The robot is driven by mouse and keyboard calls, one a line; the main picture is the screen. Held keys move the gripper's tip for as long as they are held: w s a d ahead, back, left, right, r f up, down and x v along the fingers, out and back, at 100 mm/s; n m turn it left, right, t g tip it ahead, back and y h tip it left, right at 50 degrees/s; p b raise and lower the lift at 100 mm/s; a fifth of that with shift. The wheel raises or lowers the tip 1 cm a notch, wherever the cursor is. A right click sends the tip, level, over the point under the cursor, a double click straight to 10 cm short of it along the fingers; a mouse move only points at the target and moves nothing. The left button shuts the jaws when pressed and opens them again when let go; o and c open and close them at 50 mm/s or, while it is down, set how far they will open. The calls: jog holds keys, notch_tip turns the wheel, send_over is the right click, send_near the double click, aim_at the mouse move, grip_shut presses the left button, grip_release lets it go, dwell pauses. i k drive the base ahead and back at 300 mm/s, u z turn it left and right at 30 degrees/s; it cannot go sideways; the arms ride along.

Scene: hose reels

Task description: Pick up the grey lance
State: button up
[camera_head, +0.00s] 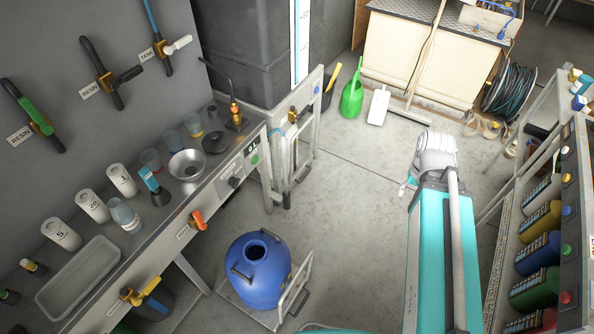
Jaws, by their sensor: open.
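I cannot pick out a grey lance with certainty in the head view. My arm (437,160) rises at the right of centre, over the floor between the bench and the right-hand rack. I cannot make out my gripper's fingers, and nothing held shows.
A steel bench (92,318) with cups and a funnel (188,165) runs along the left. Lever valves (105,76) hang on the wall. A hose reel (509,91) stands at the back right, and bottles fill the right rack. The middle floor is clear.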

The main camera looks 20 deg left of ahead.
aim_at(283, 141)
jog(key=z, duration=0.2)
jog(key=k, duration=1.15)
jog(key=u, duration=0.9)
jog(key=i, duration=1)
jog(key=z, duration=0.05)
